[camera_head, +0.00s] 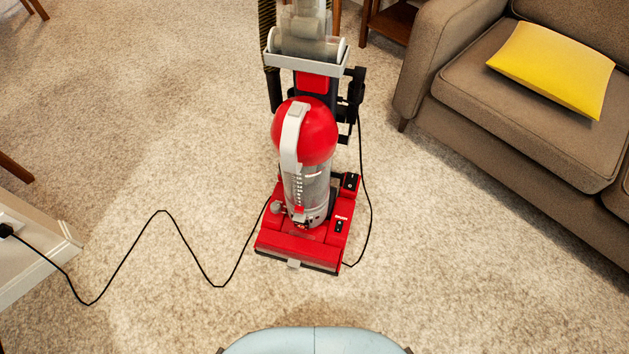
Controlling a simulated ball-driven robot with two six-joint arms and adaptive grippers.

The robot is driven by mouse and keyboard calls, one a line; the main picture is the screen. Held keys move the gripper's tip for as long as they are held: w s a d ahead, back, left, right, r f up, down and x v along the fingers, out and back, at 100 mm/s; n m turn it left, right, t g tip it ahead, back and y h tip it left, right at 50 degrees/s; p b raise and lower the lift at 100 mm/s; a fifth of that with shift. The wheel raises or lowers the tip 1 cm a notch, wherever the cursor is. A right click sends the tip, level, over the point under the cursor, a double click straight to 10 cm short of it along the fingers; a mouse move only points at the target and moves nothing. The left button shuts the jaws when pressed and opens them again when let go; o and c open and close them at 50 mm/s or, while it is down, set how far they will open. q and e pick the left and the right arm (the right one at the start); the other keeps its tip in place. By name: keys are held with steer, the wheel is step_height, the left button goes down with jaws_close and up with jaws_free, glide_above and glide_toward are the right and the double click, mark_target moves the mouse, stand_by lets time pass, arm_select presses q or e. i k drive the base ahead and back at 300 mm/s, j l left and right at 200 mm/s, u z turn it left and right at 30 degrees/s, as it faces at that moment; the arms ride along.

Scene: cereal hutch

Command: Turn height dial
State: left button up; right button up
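A red upright vacuum cleaner (305,140) stands on the carpet in the middle of the view. Its red floor head (300,248) faces me, with a clear dust canister (308,190) above it. A small grey round knob (277,207), which looks like the height dial, sits on the left side of the floor head. Its markings are too small to read. Black switches (339,226) show on the right side of the head. Neither of my grippers is in view.
A black cord (160,212) runs across the carpet from the vacuum to a wall outlet (6,230) at the left. A brown sofa (500,110) with a yellow cushion (553,68) stands at the right. The carpet in front of the vacuum is clear.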

mark_target(275, 206)
steer(key=i+j+z, duration=0.15)
steer(key=j, duration=0.3)
steer(key=i+j+z, duration=0.2)
steer(key=j, duration=0.3)
steer(key=j+z, duration=0.15)
steer(key=j, duration=0.35)
